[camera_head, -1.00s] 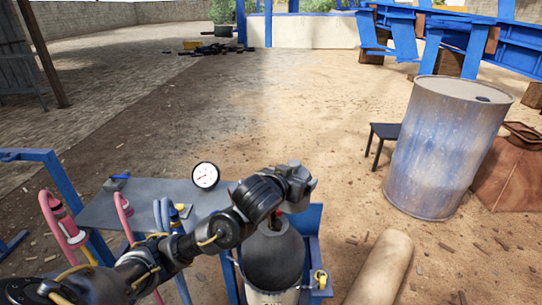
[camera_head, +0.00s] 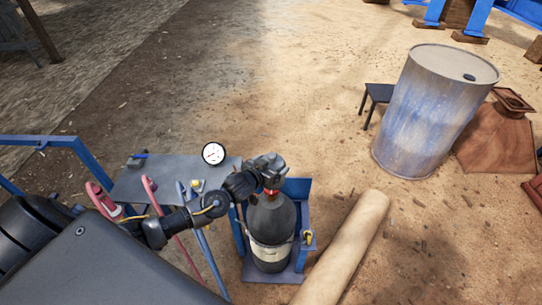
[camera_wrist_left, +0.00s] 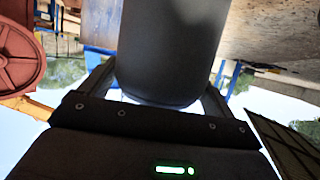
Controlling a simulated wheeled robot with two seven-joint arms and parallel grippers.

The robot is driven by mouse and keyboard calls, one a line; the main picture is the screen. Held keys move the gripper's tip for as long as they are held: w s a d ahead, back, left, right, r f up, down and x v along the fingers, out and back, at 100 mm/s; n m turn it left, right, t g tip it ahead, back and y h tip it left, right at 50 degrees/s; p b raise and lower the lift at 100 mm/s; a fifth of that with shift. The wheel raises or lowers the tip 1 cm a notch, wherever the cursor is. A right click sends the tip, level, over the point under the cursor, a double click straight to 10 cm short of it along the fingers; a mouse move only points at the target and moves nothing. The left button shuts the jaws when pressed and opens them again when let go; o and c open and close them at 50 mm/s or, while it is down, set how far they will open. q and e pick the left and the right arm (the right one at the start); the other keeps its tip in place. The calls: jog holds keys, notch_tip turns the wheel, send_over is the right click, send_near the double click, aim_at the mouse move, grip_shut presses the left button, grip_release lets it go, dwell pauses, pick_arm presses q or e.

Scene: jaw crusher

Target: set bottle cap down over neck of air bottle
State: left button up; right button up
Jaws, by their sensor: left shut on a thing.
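The air bottle (camera_head: 270,218) is a dark grey cylinder with a rounded shoulder and a pale band. It stands upright in a blue stand at the lower middle of the head view. My left gripper (camera_head: 272,172) is over its top, with a small red part (camera_head: 271,191) showing just below. In the left wrist view my left gripper (camera_wrist_left: 158,78) is shut on the bottle cap (camera_wrist_left: 170,50), a dark smooth cylinder with a rounded end. The cap's far end is out of frame. The bottle neck is mostly hidden, and I cannot tell whether the cap touches it. My right gripper is not in view.
A grey table plate (camera_head: 160,180) with a white dial gauge (camera_head: 213,153) lies left of the bottle. A tan roll (camera_head: 345,245) lies just right of the blue stand (camera_head: 300,190). A worn drum (camera_head: 435,110) stands farther right.

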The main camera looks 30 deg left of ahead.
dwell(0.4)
pick_arm(q)
jog(key=shift+s+p, duration=0.1)
jog(key=shift+p, duration=0.2)
jog(key=shift+f+b, duration=3.9)
jog(key=shift+f, duration=2.2)
jog(key=o, duration=1)
jog(key=shift+c, duration=0.2)
jog(key=v, duration=1)
jog(key=shift+s+r+b, duration=0.15)
jog(key=shift+s+b, duration=0.15)
jog(key=shift+s, duration=0.05)
